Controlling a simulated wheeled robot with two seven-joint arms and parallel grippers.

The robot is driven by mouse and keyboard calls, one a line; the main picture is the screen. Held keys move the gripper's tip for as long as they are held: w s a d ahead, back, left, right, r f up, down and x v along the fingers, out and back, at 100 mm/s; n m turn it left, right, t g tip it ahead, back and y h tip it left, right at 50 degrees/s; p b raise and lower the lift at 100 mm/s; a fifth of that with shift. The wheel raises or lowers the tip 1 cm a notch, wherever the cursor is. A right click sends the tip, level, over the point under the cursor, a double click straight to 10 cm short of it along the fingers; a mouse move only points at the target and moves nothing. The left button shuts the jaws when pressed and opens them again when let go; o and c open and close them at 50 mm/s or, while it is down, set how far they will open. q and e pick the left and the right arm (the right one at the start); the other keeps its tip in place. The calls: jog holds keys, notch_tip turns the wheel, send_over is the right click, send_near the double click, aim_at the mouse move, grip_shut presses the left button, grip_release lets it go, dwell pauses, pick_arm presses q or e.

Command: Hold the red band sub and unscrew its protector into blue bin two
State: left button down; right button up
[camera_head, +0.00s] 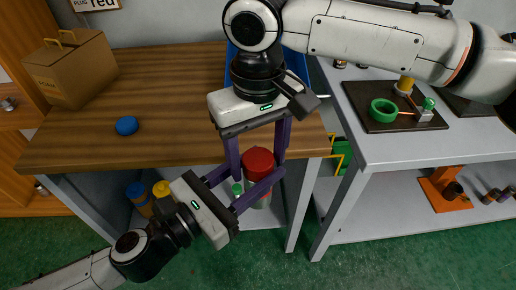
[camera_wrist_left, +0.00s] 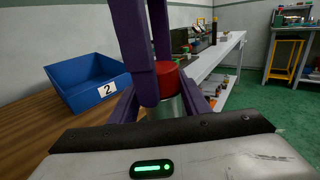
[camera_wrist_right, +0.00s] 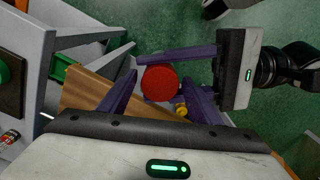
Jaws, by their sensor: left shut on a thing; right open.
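The sub is upright, with a grey metal body (camera_wrist_left: 168,108) and a red protector (camera_head: 258,160) on top. The red top also shows in the right wrist view (camera_wrist_right: 159,83). No separate red band can be told apart. My left gripper (camera_head: 255,183) is shut on the sub from the side, just in front of the wooden table's edge. My right gripper (camera_head: 258,150) points down from above, open, its fingers on either side of the red protector; contact cannot be told. Blue bin two (camera_wrist_left: 72,92) stands on the wooden table, mostly hidden behind my right arm in the head view.
A blue cap (camera_head: 127,125) and a cardboard box (camera_head: 75,72) are on the wooden table (camera_head: 180,95). A grey bench (camera_head: 380,150) at the right carries a dark mat with a green ring (camera_head: 384,110). Yellow and blue cylinders stand on the shelf below the table.

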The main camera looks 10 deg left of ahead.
jog(key=c, duration=1.1)
jog(key=n, duration=0.6)
jog(key=shift+n, duration=0.3)
jog(key=o, duration=1.2)
jog(key=shift+r, duration=0.1)
